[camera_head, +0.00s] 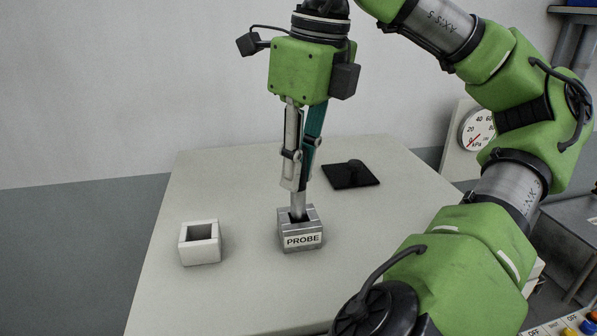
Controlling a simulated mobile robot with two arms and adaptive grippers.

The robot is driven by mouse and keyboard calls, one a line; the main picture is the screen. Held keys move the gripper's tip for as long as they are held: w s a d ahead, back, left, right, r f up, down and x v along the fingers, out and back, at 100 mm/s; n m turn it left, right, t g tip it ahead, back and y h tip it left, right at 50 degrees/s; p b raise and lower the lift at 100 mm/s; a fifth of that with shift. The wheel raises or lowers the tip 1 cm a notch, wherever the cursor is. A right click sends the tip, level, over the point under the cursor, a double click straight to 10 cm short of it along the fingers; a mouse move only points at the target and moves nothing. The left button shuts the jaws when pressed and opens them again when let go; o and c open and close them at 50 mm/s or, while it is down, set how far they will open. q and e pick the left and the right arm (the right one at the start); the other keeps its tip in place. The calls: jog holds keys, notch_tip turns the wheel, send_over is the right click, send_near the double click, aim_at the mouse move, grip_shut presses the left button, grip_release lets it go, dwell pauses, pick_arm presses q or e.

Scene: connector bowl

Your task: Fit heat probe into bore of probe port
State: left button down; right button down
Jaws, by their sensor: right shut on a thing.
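The probe port (301,240) is a small grey metal block labelled PROBE, standing near the middle of the table. The heat probe (298,205) is a slim metal rod, held nearly upright above the block. Its lower end meets the dark opening in the block's top; I cannot tell how deep it goes in. My right gripper (296,186) points down and is shut on the rod, just above the block. Its fingers hide the rod's upper part. My left gripper is not in view.
A white square block with an open top (200,243) stands to the left. A black plate with a raised knob (350,175) lies behind to the right. A pressure gauge (477,131) stands beyond the table (240,175). My right arm covers the table's right side.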

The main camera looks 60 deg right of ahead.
aim_at(299, 193)
jog(key=shift+f+b, duration=1.7)
jog(key=shift+f, duration=0.45)
jog(key=shift+f, duration=0.15)
jog(key=c, duration=2)
grip_release()
jog(key=shift+o, duration=0.2)
jog(key=shift+r, duration=0.45)
notch_tip(299, 193, up, 11)
jog(key=s, duration=0.2)
jog(key=shift+r+p, duration=0.2)
jog(key=shift+p, duration=0.15)
jog(key=shift+a+f, duration=0.1)
